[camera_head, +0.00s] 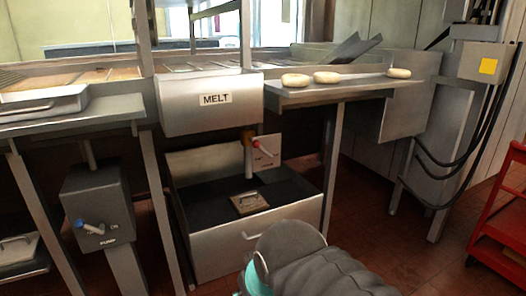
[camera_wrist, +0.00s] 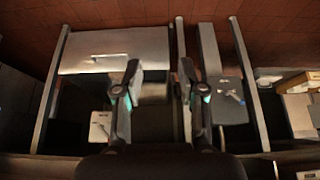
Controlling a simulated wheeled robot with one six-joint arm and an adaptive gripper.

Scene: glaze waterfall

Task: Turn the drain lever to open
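In the head view only my grey arm shows at the bottom middle, in front of the catch bin (camera_head: 222,254); the fingers are hidden there.
A square lid (camera_head: 249,203) lies in the bin. Table legs flank the bin. Doughnuts (camera_head: 327,77) lie on the right shelf. A red cart (camera_head: 502,215) stands far right; floor between is clear.

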